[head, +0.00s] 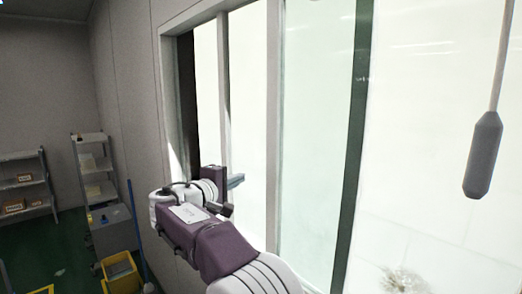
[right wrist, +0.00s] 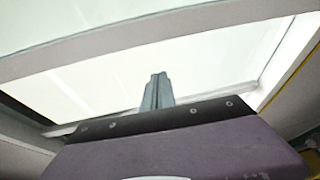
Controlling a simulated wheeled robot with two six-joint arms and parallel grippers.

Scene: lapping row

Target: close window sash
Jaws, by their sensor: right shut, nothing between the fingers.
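The window (head: 245,100) fills the middle and right of the head view, with a pale frame (head: 172,110) at its left. Pale upright bars (head: 272,120) and a dark upright bar (head: 355,130) divide the bright panes. I cannot tell for sure which bars belong to the window sash. A dark strip (head: 188,90) shows just inside the left frame. My right gripper (head: 236,181) is shut and empty, its fingers pointing right in front of the left panes. In the right wrist view, the closed fingers (right wrist: 157,92) stand before a bright pane; contact is unclear. My left gripper is out of view.
A grey pendant (head: 484,155) hangs at the right. Shelving units (head: 95,170) stand by the far wall at the left. A yellow bucket (head: 121,272) and a blue pole (head: 136,230) are below the window wall. Some green floor (head: 60,255) is clear.

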